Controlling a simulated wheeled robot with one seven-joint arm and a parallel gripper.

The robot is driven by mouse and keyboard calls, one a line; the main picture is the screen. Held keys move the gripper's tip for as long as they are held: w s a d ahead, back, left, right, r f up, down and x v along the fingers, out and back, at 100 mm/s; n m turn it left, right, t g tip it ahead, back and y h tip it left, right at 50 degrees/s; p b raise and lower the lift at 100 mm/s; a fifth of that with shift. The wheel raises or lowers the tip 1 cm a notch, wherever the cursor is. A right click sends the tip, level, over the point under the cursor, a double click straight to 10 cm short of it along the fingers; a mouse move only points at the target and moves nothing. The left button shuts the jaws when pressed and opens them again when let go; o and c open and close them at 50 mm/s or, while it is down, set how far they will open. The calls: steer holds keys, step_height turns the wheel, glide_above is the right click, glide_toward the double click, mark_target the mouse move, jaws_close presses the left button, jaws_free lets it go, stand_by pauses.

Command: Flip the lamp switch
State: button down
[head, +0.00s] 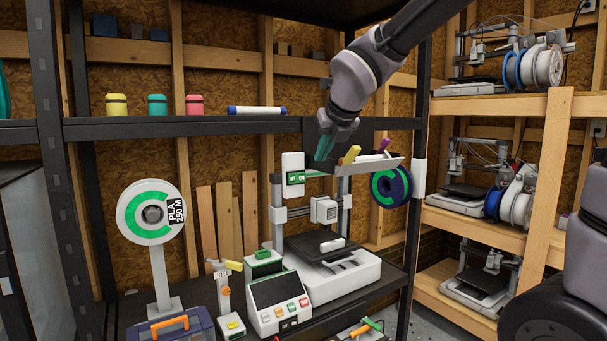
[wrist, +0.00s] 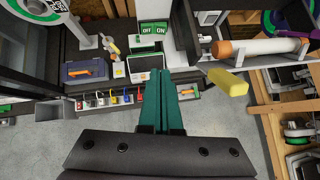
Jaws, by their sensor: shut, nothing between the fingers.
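The lamp switch (head: 296,177) is a green plate on a white upright box beside the printer frame, under the dark shelf. In the wrist view the green switch plate (wrist: 154,29) shows the words OFF and ON, ahead of my fingers. I cannot tell which way the switch is set. My gripper (head: 324,148) has teal fingers, pressed together and empty. In the head view it hangs just right of the switch and a little above it. In the wrist view the fingertips (wrist: 173,72) point toward the switch, apparently apart from it.
A tilted tray (head: 375,165) with a yellow-handled tool (head: 350,154) is close right of my fingers. The shelf edge (head: 230,126) runs beside my arm. Below are the printer (head: 345,278), a control box (head: 280,302), and a toolbox (head: 190,325). A spool stand (head: 160,280) is left.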

glide_toward(303, 182)
steer(key=f+x, duration=0.1)
steer(key=x, duration=0.4)
steer(key=shift+w+a+r, duration=0.1)
steer(key=shift+w+r, duration=0.15)
stand_by(0.5)
